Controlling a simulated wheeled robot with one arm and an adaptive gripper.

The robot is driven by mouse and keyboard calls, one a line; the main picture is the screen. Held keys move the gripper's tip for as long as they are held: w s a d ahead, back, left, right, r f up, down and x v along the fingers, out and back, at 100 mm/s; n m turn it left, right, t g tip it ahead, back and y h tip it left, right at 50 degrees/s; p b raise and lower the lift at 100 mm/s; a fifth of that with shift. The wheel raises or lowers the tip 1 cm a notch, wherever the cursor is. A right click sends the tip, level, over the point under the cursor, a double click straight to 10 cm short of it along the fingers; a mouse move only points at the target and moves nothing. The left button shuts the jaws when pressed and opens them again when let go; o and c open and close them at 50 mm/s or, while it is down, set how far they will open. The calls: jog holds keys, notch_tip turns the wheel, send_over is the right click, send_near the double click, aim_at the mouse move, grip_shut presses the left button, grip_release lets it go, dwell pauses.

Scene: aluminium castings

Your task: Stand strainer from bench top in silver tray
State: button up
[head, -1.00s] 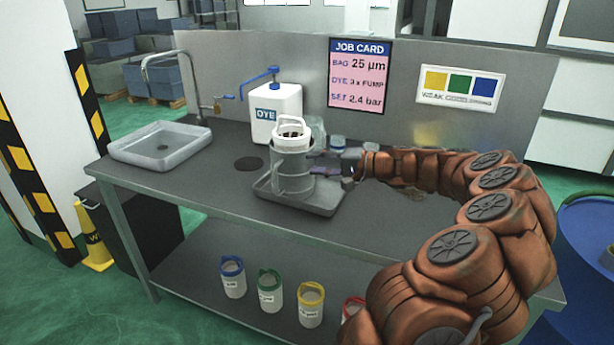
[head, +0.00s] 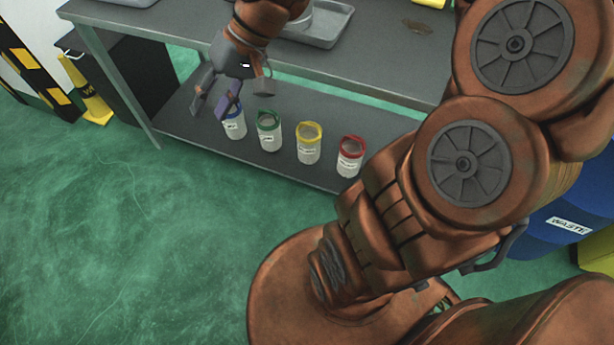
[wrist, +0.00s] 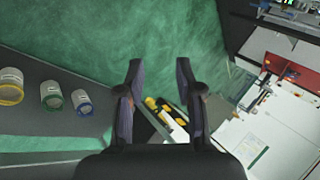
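The grey tray (head: 327,36) sits on the bench top at the top of the head view, partly cut off by the frame edge and my arm. My gripper (head: 205,106) is open and empty, out in front of the bench near the blue-rimmed pot on the lower shelf. In the wrist view my gripper's (wrist: 159,65) two fingers are spread with nothing between them.
Pots with blue (head: 234,124), green (head: 269,131), yellow (head: 308,144) and red (head: 350,157) rims stand on the lower shelf (head: 185,125). A yellow floor sign (head: 90,95) stands at left, a blue waste drum (head: 545,230) at right. The floor in front is clear.

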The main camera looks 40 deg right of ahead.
jog(key=s+d+f+g+h, duration=0.1)
jog(key=s+d+f+h, duration=0.1)
jog(key=s, duration=0.7)
jog(key=s+d+f+n+g+h, duration=0.1)
jog(key=s+f+h, duration=0.4)
jog(key=s, duration=0.5)
jog(key=shift+s+d+g, duration=0.2)
jog(key=shift+d+g, duration=0.4)
jog(key=shift+d, duration=0.55)
jog(key=shift+r, duration=0.1)
notch_tip(320, 180, up, 7)
jog(key=p, duration=0.7)
